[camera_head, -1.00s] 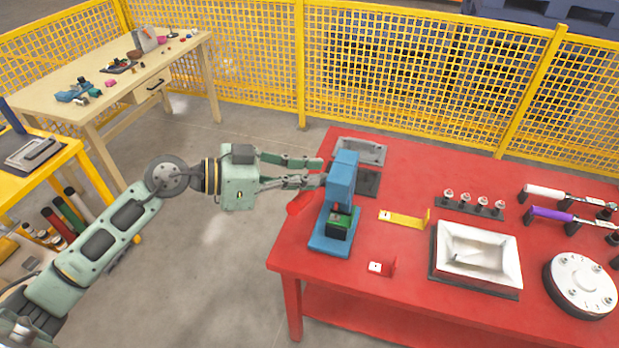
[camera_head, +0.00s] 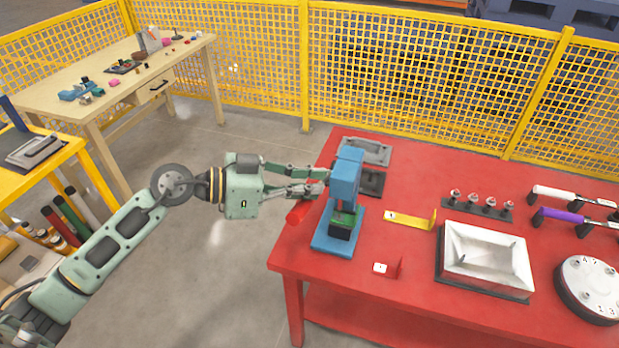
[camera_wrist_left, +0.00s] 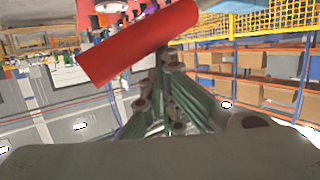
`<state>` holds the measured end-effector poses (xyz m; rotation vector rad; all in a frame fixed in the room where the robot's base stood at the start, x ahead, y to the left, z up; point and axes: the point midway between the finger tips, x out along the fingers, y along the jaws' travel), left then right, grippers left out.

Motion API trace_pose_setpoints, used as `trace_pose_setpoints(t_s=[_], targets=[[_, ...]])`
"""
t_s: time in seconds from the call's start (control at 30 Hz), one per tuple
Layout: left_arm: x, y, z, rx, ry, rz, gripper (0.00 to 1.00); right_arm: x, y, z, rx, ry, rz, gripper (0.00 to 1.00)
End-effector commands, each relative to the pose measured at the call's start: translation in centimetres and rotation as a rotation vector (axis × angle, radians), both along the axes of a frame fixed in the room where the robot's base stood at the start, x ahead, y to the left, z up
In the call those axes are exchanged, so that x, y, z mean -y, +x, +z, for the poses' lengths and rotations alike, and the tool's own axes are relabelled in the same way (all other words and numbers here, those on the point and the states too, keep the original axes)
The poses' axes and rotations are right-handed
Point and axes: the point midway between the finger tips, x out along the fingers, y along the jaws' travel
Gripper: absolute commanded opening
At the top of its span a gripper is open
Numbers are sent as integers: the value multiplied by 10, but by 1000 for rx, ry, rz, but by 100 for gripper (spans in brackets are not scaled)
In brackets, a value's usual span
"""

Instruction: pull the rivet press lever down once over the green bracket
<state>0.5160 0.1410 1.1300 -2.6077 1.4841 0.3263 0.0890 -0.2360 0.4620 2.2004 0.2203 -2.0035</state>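The blue rivet press (camera_head: 346,180) stands at the left edge of the red table. Its red lever handle (camera_head: 298,212) sticks out to the left, tilted. The green bracket (camera_head: 346,217) sits in the press on a dark block, under the blue head. My left gripper (camera_head: 328,176) is beside the press head, above the red handle in the picture. Its fingers converge and look shut, with nothing seen between them. In the left wrist view the red handle (camera_wrist_left: 138,42) crosses in front of the fingertips and hides them; contact is unclear. My right gripper is out of view.
On the red table (camera_head: 340,284) are a yellow bracket (camera_head: 408,220), a red bracket (camera_head: 390,268), a white tray (camera_head: 485,258), a row of studs (camera_head: 478,205) and a round white flange (camera_head: 590,285). A yellow mesh fence (camera_head: 430,80) runs behind.

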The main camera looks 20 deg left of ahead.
Motion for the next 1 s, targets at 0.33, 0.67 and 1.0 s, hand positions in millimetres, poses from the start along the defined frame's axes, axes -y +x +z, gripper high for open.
trace_pose_setpoints(t_s=[0.33, 0.67, 1.0], targets=[[0, 0, -15, -2, 1, 1, 0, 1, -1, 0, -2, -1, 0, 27], [0, 0, -21, -3, 2, 0, 0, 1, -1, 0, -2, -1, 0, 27], [0, 0, -47, -4, 2, 2, 0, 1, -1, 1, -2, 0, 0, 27]])
